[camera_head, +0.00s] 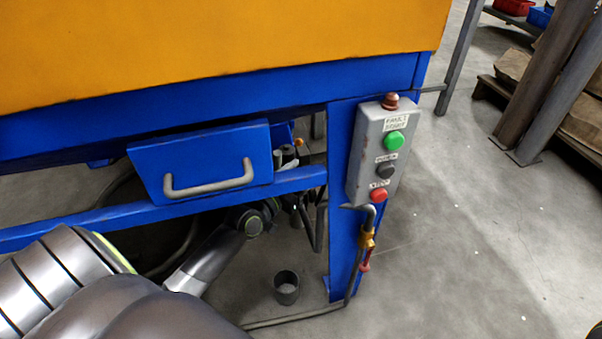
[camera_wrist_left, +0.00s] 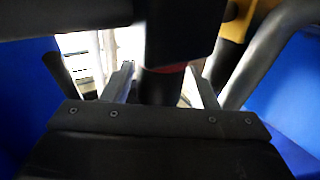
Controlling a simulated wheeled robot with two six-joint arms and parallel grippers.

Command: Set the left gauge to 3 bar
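No gauge face or scale can be made out in either view. In the left wrist view, my left gripper (camera_wrist_left: 161,72) has its two grey fingers spread apart. A dark post (camera_wrist_left: 160,86) stands between them below a larger dark body (camera_wrist_left: 178,30), with a bit of red at the joint. Gaps show beside the post, and I cannot tell if a finger touches it. In the head view, my left arm reaches under the blue beam (camera_head: 100,222), and its gripper is hidden there. Small fittings (camera_head: 288,156) sit beside the blue drawer. My right gripper is not in view.
A control box (camera_head: 375,155) with green, black and red buttons hangs on the blue post. The blue drawer (camera_head: 205,160) has a grey handle. A pipe with a yellow fitting (camera_head: 367,238) runs down the post.

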